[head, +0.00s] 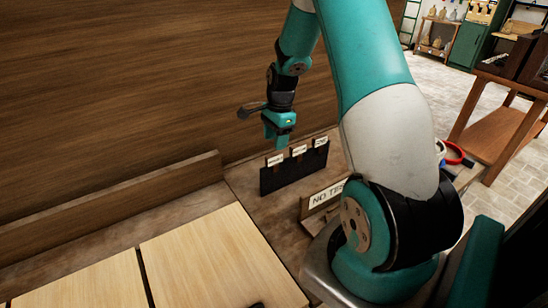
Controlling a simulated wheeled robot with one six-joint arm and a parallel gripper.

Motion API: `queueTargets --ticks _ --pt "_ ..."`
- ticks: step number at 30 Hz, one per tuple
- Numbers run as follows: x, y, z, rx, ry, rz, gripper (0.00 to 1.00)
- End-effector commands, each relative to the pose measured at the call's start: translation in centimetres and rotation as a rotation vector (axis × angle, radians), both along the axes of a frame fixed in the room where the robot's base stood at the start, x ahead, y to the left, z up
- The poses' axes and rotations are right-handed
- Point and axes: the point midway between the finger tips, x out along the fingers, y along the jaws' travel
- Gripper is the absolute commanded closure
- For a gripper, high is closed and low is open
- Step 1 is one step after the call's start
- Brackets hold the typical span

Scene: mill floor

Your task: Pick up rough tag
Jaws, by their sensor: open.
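A black rack (294,173) stands upright on the wooden bench against the back panel. Three small white tags show along its top: a left tag (275,160), a middle tag (298,151) and a right tag (320,142). Their print is too small to read, so I cannot tell which one is the rough tag. My gripper (275,143) is open and points down just above and behind the left tag, apart from it as far as I can see. Nothing shows between its fingers.
Pale boards (205,262) cover the bench front left. A low wooden ledge (110,213) runs along the back. A red ring (455,152) lies right, near a wooden table (497,150).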

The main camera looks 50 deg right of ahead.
Motion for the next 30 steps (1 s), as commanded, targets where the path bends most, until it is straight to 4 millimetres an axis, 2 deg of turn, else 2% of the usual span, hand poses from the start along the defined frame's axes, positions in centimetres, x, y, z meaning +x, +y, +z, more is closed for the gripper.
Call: queueTargets --ticks 8,17,25,26,30 --pt "0.0 0.3 -2.1 0.001 0.002 0.001 0.51" --pt "-0.1 0.6 -6.1 0.001 0.002 0.001 0.51" --pt "0.0 0.6 -6.7 -0.001 -0.002 0.001 0.51" --pt "0.0 0.6 -6.7 -0.001 -0.002 0.001 0.53" --pt "0.0 0.6 -6.7 -0.001 -0.002 0.001 0.86"
